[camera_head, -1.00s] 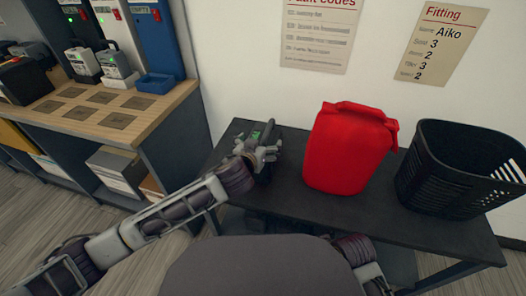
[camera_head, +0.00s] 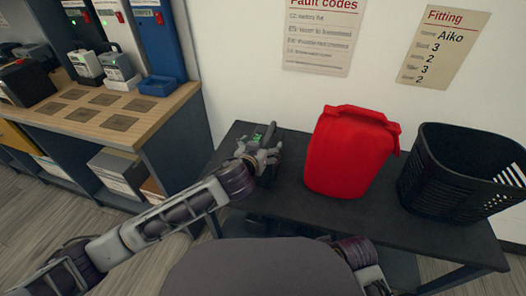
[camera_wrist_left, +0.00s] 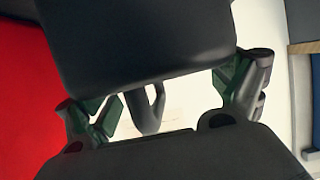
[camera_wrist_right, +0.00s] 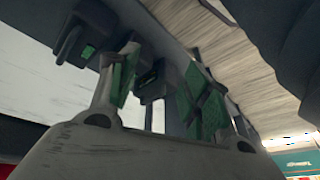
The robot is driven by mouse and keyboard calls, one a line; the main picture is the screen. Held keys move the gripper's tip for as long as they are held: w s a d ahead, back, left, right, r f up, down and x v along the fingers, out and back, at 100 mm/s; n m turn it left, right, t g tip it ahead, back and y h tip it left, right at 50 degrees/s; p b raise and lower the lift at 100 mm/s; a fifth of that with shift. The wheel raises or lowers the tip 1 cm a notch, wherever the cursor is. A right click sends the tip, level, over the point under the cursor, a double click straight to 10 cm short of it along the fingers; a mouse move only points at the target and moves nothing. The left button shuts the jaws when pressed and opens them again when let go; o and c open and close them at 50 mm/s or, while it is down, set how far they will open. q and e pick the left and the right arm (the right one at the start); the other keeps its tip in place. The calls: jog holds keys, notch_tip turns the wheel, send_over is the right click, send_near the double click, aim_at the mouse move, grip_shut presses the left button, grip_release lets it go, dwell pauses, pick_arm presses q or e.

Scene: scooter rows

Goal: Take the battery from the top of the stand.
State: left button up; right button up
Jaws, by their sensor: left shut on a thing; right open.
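A dark battery (camera_head: 271,166) with a handle and a small green mark is upright at the left end of a black stand (camera_head: 300,205). My left gripper (camera_head: 262,160) is shut on it, partly covering it. I cannot tell whether its base touches the top. In the left wrist view the dark battery body (camera_wrist_left: 140,40) fills the upper middle, with a curved dark handle between the fingers. My right gripper (camera_wrist_right: 160,90) is open and empty in the right wrist view. In the head view only part of its arm shows at the bottom.
A red jerrycan (camera_head: 350,152) stands close right of the battery, and a black basket (camera_head: 450,190) is at the right end. A wooden-topped bench (camera_head: 150,118) with charging batteries (camera_head: 118,66) is at the left. The wall is close behind the stand.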

pick_arm(q)
jog(key=shift+r, duration=0.35)
jog(key=shift+r+p, duration=0.35)
jog(key=shift+r, duration=0.4)
notch_tip(320, 180, up, 3)
jog(key=shift+f+p, duration=0.1)
jog(key=shift+p, duration=0.4)
notch_tip(320, 180, up, 4)
jog(key=shift+f+p, duration=0.1)
jog(key=shift+p, duration=0.55)
jog(key=shift+r, duration=0.85)
pick_arm(e)
jog(key=f, duration=0.1)
jog(key=d+f+g, duration=0.1)
jog(key=f, duration=0.1)
jog(key=shift+s+f+h, duration=0.1)
jog(key=shift+h, duration=0.2)
